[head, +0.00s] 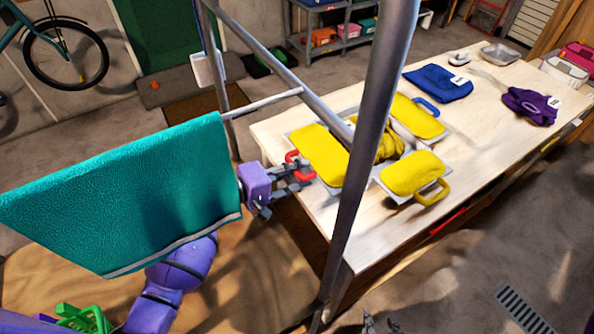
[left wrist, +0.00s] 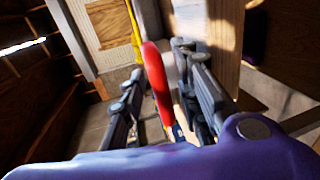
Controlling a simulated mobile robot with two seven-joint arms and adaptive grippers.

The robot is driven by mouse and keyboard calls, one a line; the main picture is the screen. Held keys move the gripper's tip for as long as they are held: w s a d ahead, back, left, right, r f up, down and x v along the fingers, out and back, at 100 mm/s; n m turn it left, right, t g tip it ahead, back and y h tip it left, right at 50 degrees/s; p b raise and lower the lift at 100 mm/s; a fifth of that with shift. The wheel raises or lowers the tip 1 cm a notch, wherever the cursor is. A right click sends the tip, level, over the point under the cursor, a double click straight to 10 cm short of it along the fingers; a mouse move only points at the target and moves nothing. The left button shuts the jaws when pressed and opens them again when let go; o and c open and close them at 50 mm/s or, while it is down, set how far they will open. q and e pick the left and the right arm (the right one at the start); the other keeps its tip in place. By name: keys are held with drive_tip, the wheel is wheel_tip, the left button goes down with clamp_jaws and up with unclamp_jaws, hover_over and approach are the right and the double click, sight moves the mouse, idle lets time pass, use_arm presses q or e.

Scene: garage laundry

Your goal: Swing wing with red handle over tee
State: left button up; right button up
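The wing with the red handle (head: 320,152) is a yellow panel lying flat at the table's near left side. Its red handle (head: 293,160) sticks out at the left and stands between my left fingers in the left wrist view (left wrist: 157,80). My left gripper (head: 295,180) is open around the handle, with a gap visible on one side. The crumpled yellow tee (head: 388,147) lies between the yellow panels, partly hidden by a grey pole. Small grey tips at the bottom edge look like my right gripper (head: 381,326); its state is unclear.
Other panels have a blue handle (head: 427,106) and a yellow handle (head: 433,193). A grey pole frame (head: 362,150) crosses the view before the table. A teal towel (head: 125,195) hangs by my left arm. Blue (head: 437,84) and purple (head: 530,105) garments lie farther along.

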use_arm(q)
clamp_jaws()
drive_tip(key=shift+w+r, duration=0.1)
drive_tip(key=shift+r, duration=0.65)
wheel_tip(320, 180, up, 8)
drive_tip(key=w+d+p, duration=0.1)
drive_tip(key=d+p, duration=0.1)
drive_tip(key=shift+w+d+f, duration=0.15)
use_arm(e)
drive_tip(key=shift+w+a+r, duration=0.2)
drive_tip(key=shift+w+r, duration=0.05)
drive_tip(key=shift+r, duration=0.25)
drive_tip(key=shift+w+a+r, duration=0.2)
drive_tip(key=shift+r, duration=0.25)
drive_tip(key=shift+d, duration=0.15)
